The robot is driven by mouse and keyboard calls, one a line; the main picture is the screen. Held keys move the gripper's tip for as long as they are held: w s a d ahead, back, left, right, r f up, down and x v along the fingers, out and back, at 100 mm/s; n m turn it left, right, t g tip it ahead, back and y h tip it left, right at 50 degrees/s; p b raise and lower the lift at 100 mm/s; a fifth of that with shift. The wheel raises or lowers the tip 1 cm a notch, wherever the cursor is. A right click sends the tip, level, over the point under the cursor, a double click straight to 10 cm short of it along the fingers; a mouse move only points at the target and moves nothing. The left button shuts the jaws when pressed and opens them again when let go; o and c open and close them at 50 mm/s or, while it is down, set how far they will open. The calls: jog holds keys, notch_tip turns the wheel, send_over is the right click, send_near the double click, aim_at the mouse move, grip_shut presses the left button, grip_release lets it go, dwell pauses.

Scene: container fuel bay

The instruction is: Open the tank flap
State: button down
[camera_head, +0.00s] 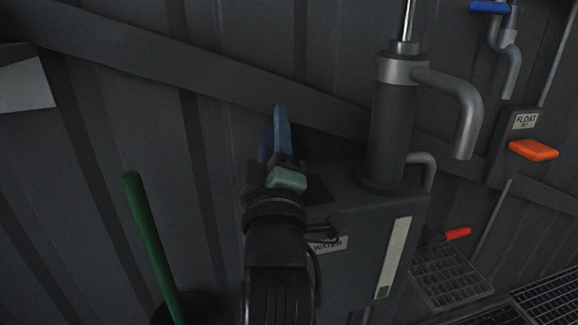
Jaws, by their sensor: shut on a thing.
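The dark grey tank (355,235) stands against the ribbed wall and carries a "WATER" label, partly covered by my arm. My gripper (276,120), with two blue fingers and a pale green part behind them, is over the tank's left top side. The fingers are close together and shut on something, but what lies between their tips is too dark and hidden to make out. A dark flat edge (320,188) shows just right of the gripper at the tank top. It may be the tank flap; its angle cannot be told.
A hand pump (392,130) with a bent metal spout stands on the tank's right. A green pole (150,245) leans at left. On the right are a "FLOAT" box (524,121), an orange handle (533,150), a blue-handled tap (490,7), a red handle (457,234) and a grated shelf (450,276).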

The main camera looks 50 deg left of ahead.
jog(key=s+n+g+b, duration=0.1)
jog(key=n, duration=0.1)
jog(key=s+a+n+y+b, duration=0.1)
jog(key=n+b, duration=0.1)
jog(key=s+n+g+y+b, duration=0.1)
jog(key=n+b, duration=0.1)
jog(key=shift+a+f+n+g, duration=0.3)
jog(key=shift+a+f+n, duration=0.05)
jog(key=shift+n, duration=0.05)
jog(key=shift+s+a+f+b, duration=0.1)
jog(key=shift+s+a+b, duration=0.25)
jog(key=shift+b, duration=0.2)
jog(key=shift+s, duration=0.1)
jog(key=c, duration=0.5)
grip_release()
jog(key=shift+d, duration=0.1)
jog(key=shift+p+v, duration=0.75)
jog(key=shift+v, duration=5.65)
jog(key=shift+f, duration=0.25)
jog(key=shift+c, duration=0.3)
